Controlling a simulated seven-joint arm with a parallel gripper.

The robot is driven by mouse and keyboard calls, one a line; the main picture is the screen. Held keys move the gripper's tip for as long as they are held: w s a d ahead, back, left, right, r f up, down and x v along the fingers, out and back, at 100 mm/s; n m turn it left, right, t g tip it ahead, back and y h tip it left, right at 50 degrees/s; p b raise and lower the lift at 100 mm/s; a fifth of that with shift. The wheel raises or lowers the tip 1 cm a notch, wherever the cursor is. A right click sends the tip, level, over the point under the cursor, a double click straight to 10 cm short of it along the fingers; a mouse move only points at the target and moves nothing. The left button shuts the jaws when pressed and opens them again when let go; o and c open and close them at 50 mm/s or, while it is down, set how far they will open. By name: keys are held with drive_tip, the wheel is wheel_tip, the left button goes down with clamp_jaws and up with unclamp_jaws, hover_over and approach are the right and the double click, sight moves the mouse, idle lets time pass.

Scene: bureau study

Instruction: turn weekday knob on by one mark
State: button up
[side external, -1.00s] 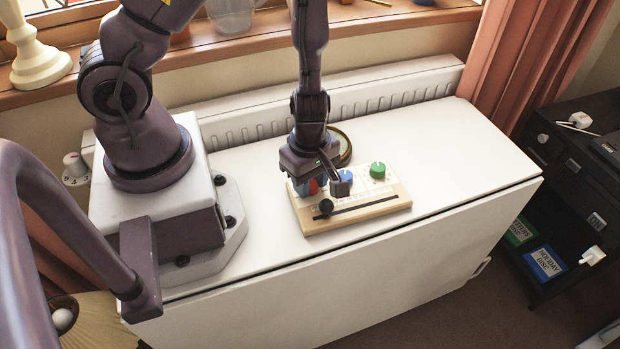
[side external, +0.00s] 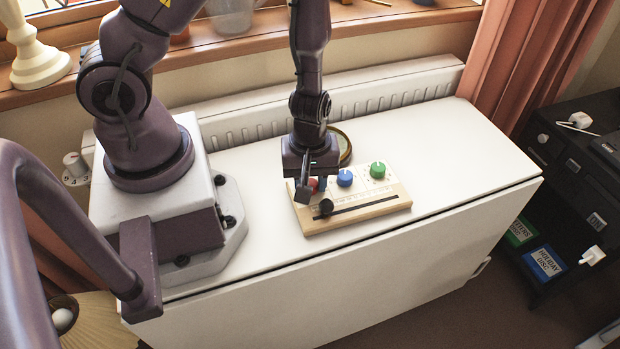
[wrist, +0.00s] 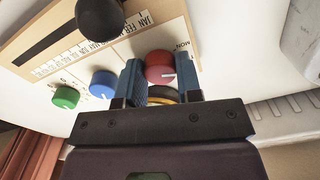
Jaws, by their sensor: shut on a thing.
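The red knob (wrist: 160,68) with a white pointer line sits on the wooden board (side external: 372,210) on the white top, with "MON" printed beside it. In the side view the red knob (side external: 313,184) is mostly hidden by my wrist. My gripper (wrist: 162,68) is over the board from above, its blue fingers one on each side of the red knob, shut on it. My gripper (side external: 318,187) also shows in the side view. Day marks other than "MON" are hidden or too small to read.
A blue knob (side external: 345,177) and a green knob (side external: 377,170) stand in line on the board. A black ball handle (side external: 326,207) rises by the slot and month scale, close to my gripper. A round dark-rimmed object (side external: 343,141) lies behind. The right of the white top is clear.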

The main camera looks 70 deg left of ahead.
sight(311, 184)
idle(0.4)
drive_tip(key=o, duration=0.9)
drive_tip(key=shift+o, duration=0.2)
wheel_tip(311, 184, up, 13)
idle(0.4)
